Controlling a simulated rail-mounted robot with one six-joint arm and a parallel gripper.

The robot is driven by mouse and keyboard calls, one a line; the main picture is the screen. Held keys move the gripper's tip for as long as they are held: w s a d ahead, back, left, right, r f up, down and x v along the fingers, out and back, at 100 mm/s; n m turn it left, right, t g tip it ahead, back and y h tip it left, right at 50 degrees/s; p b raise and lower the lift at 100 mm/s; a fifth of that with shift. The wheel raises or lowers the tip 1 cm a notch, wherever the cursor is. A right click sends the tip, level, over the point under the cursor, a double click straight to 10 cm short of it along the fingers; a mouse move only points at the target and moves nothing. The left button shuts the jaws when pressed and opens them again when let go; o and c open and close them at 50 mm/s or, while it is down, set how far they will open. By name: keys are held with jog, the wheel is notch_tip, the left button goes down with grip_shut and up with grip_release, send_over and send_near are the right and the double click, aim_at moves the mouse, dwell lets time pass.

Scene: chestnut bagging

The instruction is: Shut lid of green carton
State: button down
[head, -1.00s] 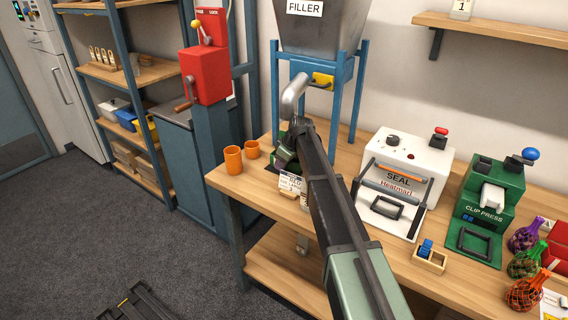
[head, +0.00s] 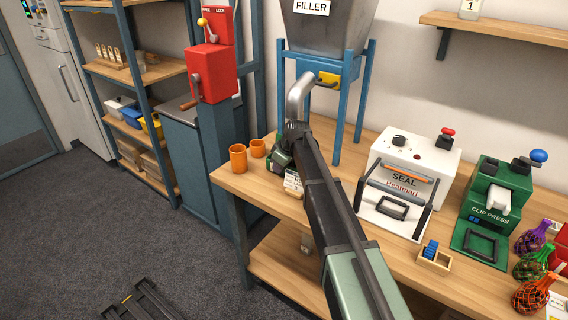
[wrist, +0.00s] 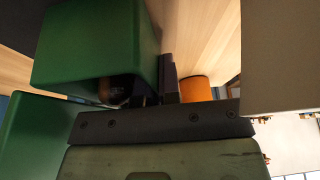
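The green carton (wrist: 95,45) fills the upper left of the wrist view, with its opening facing the camera. A dark brown round thing (wrist: 116,89) shows inside the opening. A second green panel (wrist: 35,135) lies at lower left; I cannot tell whether it is the lid. My gripper (wrist: 168,78) has its dark fingers close together beside the carton's right edge, with nothing seen between them. Whether they touch the carton is unclear.
Two orange cups (head: 238,158) stand left of the carton; one orange cup (wrist: 196,88) shows beyond my fingers. The filler stand (head: 340,125) is behind. The heat sealer (head: 415,165) and green clip press (head: 490,205) stand to the right, with netted bags (head: 532,298) beyond.

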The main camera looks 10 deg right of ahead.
jog(key=shift+s+a, duration=0.65)
jog(key=shift+a, duration=0.3)
jog(key=shift+s+a, duration=0.6)
jog(key=shift+a, duration=0.3)
jog(key=shift+s+a, duration=0.65)
jog(key=shift+a, duration=0.3)
jog(key=c, duration=1.2)
grip_release()
jog(key=shift+c, duration=0.2)
jog(key=p+v, duration=1)
jog(key=shift+s+d+r, duration=0.15)
jog(key=shift+r, duration=0.2)
